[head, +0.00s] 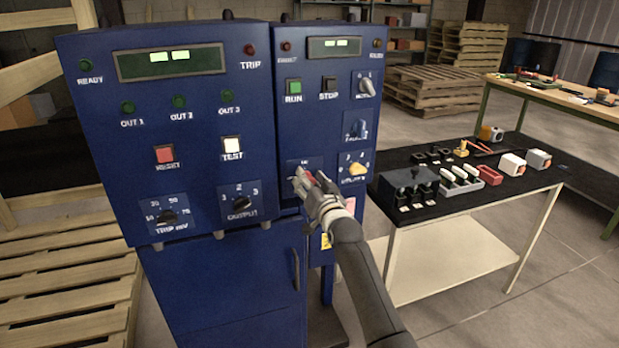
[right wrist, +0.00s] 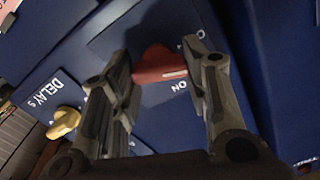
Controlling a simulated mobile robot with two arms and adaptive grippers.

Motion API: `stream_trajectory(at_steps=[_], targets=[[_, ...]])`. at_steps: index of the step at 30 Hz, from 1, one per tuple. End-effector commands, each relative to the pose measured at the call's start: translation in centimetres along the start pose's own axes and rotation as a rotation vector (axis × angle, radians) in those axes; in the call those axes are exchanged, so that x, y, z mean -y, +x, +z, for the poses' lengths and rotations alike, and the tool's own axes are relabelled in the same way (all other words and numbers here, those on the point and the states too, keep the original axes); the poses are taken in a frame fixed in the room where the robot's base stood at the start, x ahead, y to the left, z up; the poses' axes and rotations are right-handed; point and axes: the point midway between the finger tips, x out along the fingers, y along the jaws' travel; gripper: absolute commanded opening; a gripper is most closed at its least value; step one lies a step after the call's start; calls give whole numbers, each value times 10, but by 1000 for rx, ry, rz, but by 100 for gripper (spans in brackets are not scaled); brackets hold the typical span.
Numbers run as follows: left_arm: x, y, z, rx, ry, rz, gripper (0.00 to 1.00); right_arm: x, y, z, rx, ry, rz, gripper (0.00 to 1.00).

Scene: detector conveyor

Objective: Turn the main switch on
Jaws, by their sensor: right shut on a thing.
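The main switch is a red rotary knob (right wrist: 158,64) on the blue right-hand cabinet. In the right wrist view its pale pointer line lies to the right, and part of an "ON" label shows below it. My right gripper (head: 308,184) is at the knob, its two fingers on either side and shut on it. In the head view the gripper covers most of the knob and its label. My left gripper is not in view.
The left blue cabinet (head: 200,110) stands close beside. A black-topped table (head: 500,195) with small parts stands to the right.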

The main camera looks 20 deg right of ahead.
Motion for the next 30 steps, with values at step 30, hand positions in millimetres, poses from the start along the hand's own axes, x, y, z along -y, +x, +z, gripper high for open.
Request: stream_trajectory(at_steps=[30], targets=[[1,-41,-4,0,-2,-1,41,-3,0,0,-1,948,1,19]])
